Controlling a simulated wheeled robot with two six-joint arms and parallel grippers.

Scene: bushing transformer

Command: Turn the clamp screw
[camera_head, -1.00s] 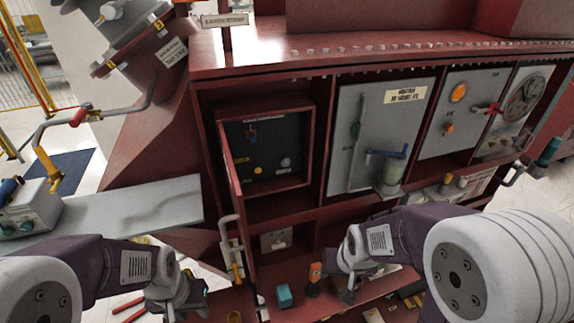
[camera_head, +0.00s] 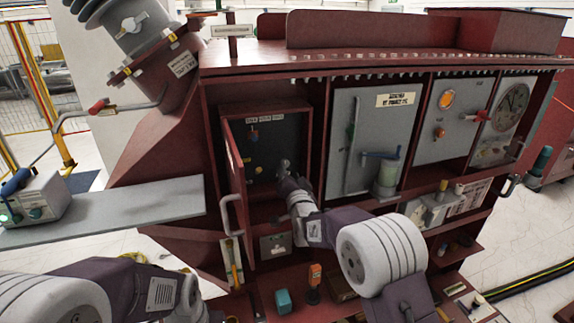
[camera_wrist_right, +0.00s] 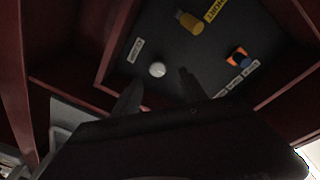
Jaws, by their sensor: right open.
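An open compartment holds a dark panel (camera_head: 264,135). On it are an orange-and-blue knob (camera_head: 253,135) and a yellow knob (camera_head: 258,170). The right wrist view shows the yellow knob (camera_wrist_right: 189,22), the orange-and-blue knob (camera_wrist_right: 238,56) and a round white knob (camera_wrist_right: 157,69). I cannot tell which part is the clamp screw. My right gripper (camera_head: 285,165) reaches into the compartment in front of the panel. Its dark open fingers (camera_wrist_right: 160,92) show in the right wrist view near the white knob, apparently empty. My left arm shows low at the left; its gripper is not visible.
The compartment's red door (camera_head: 236,175), with a pale handle (camera_head: 231,213), stands open left of my right arm. A grey panel with a lever (camera_head: 380,155) is to the right. A blue block (camera_head: 283,300) and an orange device (camera_head: 314,275) stand below.

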